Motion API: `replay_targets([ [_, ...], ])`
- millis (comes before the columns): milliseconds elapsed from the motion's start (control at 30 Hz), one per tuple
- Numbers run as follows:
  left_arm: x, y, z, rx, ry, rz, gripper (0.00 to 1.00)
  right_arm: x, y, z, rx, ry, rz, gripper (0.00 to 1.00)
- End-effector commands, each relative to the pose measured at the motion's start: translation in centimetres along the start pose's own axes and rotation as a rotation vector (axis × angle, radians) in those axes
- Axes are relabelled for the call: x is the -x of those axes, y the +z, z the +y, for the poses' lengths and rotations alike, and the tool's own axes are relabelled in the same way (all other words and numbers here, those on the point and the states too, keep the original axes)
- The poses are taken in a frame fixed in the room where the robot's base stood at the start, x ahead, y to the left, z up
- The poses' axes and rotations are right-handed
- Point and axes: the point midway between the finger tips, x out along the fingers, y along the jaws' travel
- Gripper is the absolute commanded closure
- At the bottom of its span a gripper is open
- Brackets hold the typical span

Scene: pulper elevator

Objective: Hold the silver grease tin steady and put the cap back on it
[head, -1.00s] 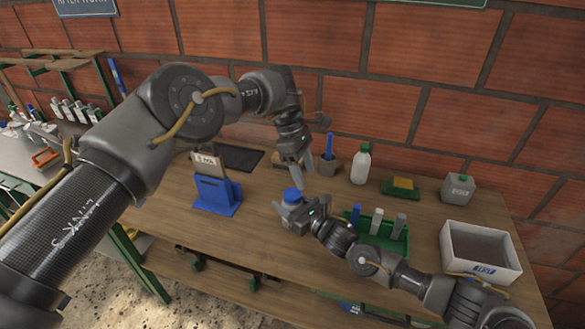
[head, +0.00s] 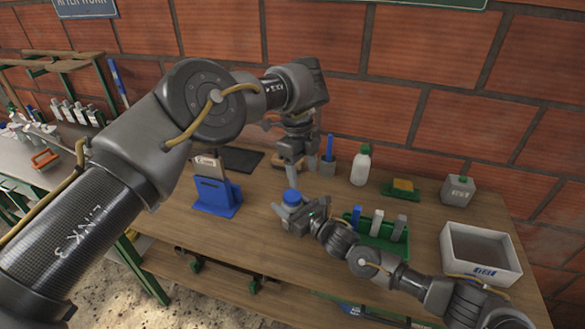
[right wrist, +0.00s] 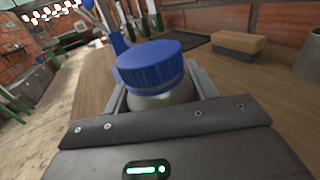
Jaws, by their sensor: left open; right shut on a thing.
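The silver grease tin (right wrist: 165,97) stands on the wooden bench with its blue cap (head: 292,196) on top. The cap (right wrist: 150,64) looks roughly level on the tin, but I cannot tell whether it is tightened. My right gripper (head: 290,212) is shut around the tin from the side, its fingers (right wrist: 158,92) on either side of the body below the cap. In the head view the gripper hides most of the tin. My left gripper (head: 295,168) is open and empty, pointing down just above the cap; contact with it is not visible.
A green tray (head: 372,238) with several upright pieces is right of the tin. A blue stand (head: 214,197) is left. A pen cup (head: 327,167), white bottle (head: 361,166) and brown block (right wrist: 225,42) are behind. A white bin (head: 480,276) is far right.

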Motion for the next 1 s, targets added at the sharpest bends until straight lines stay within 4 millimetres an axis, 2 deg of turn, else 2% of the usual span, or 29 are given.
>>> replay_targets([
  [100,0.1,0.3,0.2,0.321,0.001,-0.025,0.37,0.0,0.0,0.0,0.0,0.0,0.001,1.0],
  [400,0.2,1.4,1.0,1.142,-0.029,-0.086,0.37,0.0,0.0,0.0,0.0,0.0,0.001,1.0],
  [600,0.3,2.1,1.4,1.591,-0.067,-0.11,0.37,0.0,0.0,0.0,0.0,0.0,0.001,1.0],
  [800,0.3,2.3,1.4,1.85,-0.095,-0.11,0.37,0.0,0.0,0.0,0.0,0.0,0.001,1.0],
  [1000,0.3,2.3,1.4,1.935,-0.101,-0.107,0.37,0.0,0.0,0.0,0.0,0.0,0.001,1.0],
])
